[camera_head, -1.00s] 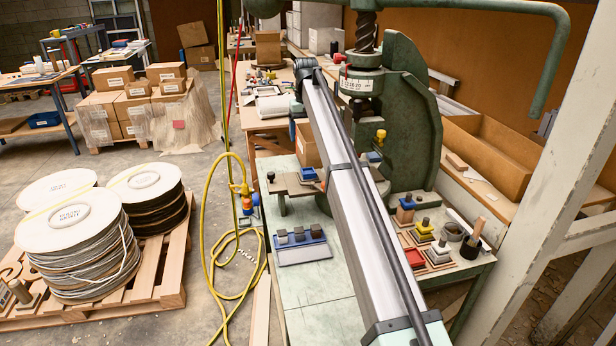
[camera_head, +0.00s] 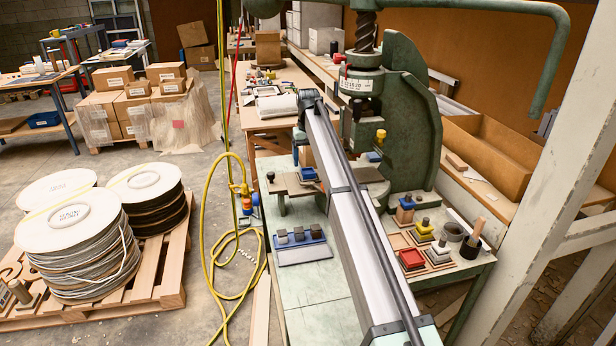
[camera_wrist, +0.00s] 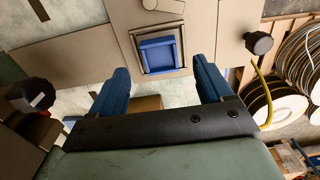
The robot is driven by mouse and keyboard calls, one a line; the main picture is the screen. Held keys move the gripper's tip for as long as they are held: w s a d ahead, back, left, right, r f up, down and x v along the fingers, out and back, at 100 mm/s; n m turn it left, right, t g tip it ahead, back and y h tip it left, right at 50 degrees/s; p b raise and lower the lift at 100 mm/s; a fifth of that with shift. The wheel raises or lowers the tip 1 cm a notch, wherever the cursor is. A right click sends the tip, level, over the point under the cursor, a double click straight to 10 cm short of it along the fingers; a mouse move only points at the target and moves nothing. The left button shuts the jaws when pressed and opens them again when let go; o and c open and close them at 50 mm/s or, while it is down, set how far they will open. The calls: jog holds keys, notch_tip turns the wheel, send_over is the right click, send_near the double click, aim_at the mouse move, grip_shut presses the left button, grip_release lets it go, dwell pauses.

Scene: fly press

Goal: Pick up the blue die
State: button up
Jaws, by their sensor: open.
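The blue die (camera_wrist: 158,53) is a square, shallow, tray-like block. In the wrist view it lies in a dark-edged square seat on the press's flat bed, at upper centre. In the head view a small blue patch on the press bed (camera_head: 308,173), beside my arm, looks like its visible part; my arm hides the rest. My gripper (camera_wrist: 160,67) is open. Its two blue fingers point toward the die, one to each side of it in the picture, with nothing held. I cannot tell the height left between fingertips and die.
The press's green frame (camera_head: 415,125) and screw (camera_head: 366,32) stand close to my arm. A black knob (camera_wrist: 258,42) rises right of the die in the wrist view. Red (camera_head: 411,259) and yellow (camera_head: 424,232) dies sit at the table's right. A blue rack (camera_head: 300,237) holds dark blocks.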

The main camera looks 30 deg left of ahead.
aim_at(308, 173)
notch_tip(308, 173, down, 4)
jog(key=shift+a+f, duration=0.1)
jog(key=shift+c, duration=0.3)
jog(key=c, duration=1.4)
jog(key=shift+w+r, duration=0.1)
jog(key=shift+r, duration=0.1)
grip_shut()
